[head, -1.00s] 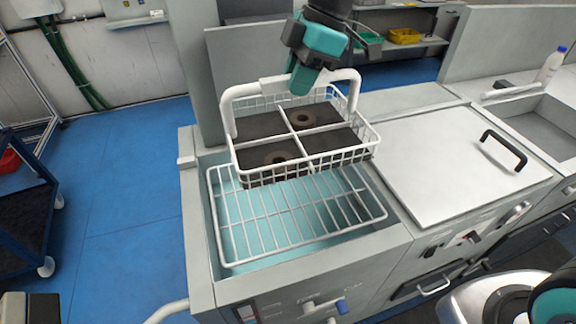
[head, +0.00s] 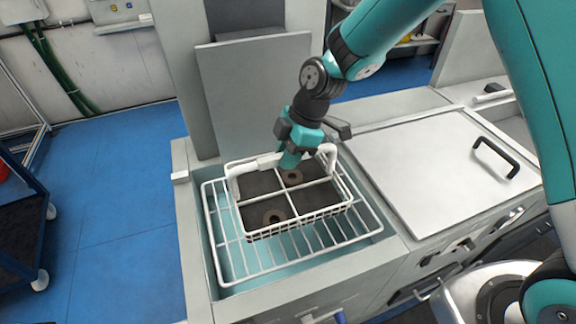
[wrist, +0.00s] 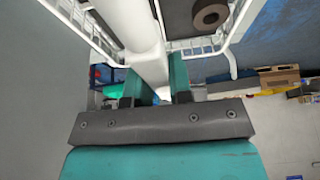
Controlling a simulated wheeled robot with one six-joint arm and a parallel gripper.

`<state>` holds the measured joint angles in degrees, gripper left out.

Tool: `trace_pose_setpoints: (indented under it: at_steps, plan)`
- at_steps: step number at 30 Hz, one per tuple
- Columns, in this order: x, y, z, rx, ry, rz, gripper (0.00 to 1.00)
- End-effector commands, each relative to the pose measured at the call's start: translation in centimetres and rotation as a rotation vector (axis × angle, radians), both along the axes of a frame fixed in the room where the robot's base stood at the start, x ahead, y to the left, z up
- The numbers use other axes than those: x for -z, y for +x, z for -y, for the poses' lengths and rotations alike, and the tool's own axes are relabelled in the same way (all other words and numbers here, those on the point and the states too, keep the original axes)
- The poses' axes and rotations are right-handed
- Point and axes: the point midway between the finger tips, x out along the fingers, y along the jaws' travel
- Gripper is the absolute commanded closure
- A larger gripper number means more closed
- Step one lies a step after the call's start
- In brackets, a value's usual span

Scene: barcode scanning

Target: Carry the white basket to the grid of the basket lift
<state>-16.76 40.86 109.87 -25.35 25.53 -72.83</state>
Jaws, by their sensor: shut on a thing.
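The white basket (head: 338,214) has a wire rim, a thick white handle and four dark compartments, with brown rings in two of them. It is at the white wire grid (head: 232,262) of the basket lift, over its back and middle part; I cannot tell whether it touches the grid. My gripper (head: 290,160) is shut on the basket's handle at its top. In the wrist view the handle (wrist: 137,45) runs down to the two teal fingers (wrist: 157,90), and one brown ring shows at the top right.
The lift's tank wall (head: 195,240) surrounds the grid. A flat grey lid with a black handle (head: 497,158) lies to the right. An upright grey panel (head: 255,95) stands behind the basket. A dark blue cart (head: 25,210) is at the left on the open blue floor.

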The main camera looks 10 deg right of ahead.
Motion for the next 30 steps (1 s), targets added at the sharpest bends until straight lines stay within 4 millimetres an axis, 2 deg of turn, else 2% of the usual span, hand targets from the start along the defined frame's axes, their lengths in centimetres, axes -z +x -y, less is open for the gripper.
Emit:
trace_pose_setpoints:
  at_steps: [5,12,25,26,27,29,30]
  plan:
    - [1.2,0.0,0.0,0.001,0.001,0.000,1.00]
    - [4.1,0.0,0.0,0.002,0.001,0.001,1.00]
    - [4.9,0.1,0.0,0.000,0.002,0.003,1.00]
    - [5.0,0.0,0.0,0.001,0.000,0.002,0.78]
    - [4.9,0.0,0.0,0.001,0.000,0.002,0.69]
    - [4.9,0.0,0.0,0.000,0.000,0.001,0.55]
    - [4.9,0.0,0.0,0.001,0.000,0.001,0.54]
